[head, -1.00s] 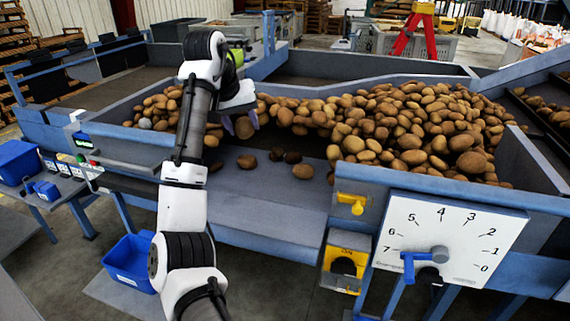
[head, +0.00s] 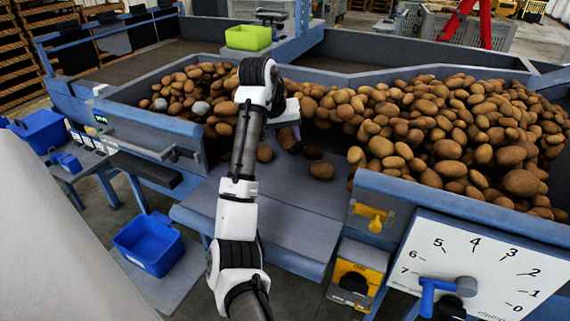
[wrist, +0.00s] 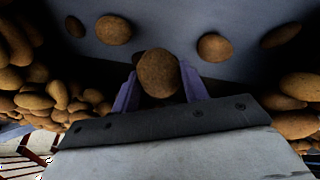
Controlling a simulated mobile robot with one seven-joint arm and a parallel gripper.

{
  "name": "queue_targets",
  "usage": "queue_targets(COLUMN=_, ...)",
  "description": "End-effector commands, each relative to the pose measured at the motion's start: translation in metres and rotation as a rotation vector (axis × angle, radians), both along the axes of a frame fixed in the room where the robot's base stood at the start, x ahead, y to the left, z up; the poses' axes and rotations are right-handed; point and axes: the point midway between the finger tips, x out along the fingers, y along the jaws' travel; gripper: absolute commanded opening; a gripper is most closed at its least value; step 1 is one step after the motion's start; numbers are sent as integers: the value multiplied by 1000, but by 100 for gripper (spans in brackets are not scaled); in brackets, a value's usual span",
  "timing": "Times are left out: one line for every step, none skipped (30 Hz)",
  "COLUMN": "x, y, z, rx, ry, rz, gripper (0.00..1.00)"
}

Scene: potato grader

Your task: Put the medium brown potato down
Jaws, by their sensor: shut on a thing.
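My gripper (wrist: 158,82) has its purple fingers on both sides of a round brown potato (wrist: 158,72) in the wrist view, and it is shut on it. In the head view my gripper (head: 292,131) is over the near edge of the potato heap, above the grey deck (head: 285,205) of the grader. The held potato is mostly hidden there by my wrist. Loose brown potatoes lie close by on the deck, one at the right (head: 321,170) and one at the left (head: 264,153). I cannot tell whether the held potato touches anything below.
A large potato heap (head: 450,125) fills the grader's right side. A green crate (head: 248,38) stands on the ledge behind. A blue bin (head: 150,243) is at the lower left. A dial board (head: 470,265) and yellow handle (head: 370,213) are at the front. The front deck is clear.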

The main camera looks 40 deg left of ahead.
Motion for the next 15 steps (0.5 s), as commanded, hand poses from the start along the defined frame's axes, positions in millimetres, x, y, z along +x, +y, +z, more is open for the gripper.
queue_targets(x=-2, y=1, z=-11, rx=-3, ry=2, rz=3, gripper=20)
queue_targets(x=-2, y=1, z=-18, rx=-2, ry=2, rz=3, gripper=20)
queue_targets(x=-2, y=1, z=-26, rx=-2, ry=2, rz=3, gripper=20)
queue_targets(x=-2, y=1, z=-32, rx=-1, ry=1, rz=3, gripper=20)
queue_targets(x=-2, y=1, z=-37, rx=-1, ry=1, rz=2, gripper=20)
queue_targets(x=-2, y=1, z=-42, rx=0, ry=1, rz=1, gripper=20)
queue_targets(x=-2, y=1, z=-45, rx=1, ry=0, rz=1, gripper=20)
queue_targets(x=-1, y=1, z=-48, rx=1, ry=0, rz=1, gripper=20)
queue_targets(x=-1, y=1, z=-51, rx=1, ry=0, rz=1, gripper=20)
queue_targets(x=-1, y=1, z=-53, rx=1, ry=1, rz=0, gripper=20)
queue_targets(x=-1, y=1, z=-54, rx=1, ry=1, rz=0, gripper=20)
queue_targets(x=-1, y=1, z=-57, rx=0, ry=1, rz=1, gripper=20)
queue_targets(x=-1, y=1, z=-59, rx=1, ry=0, rz=1, gripper=20)
queue_targets(x=-2, y=1, z=-62, rx=0, ry=0, rz=2, gripper=20)
queue_targets(x=-2, y=1, z=-67, rx=0, ry=1, rz=2, gripper=20)
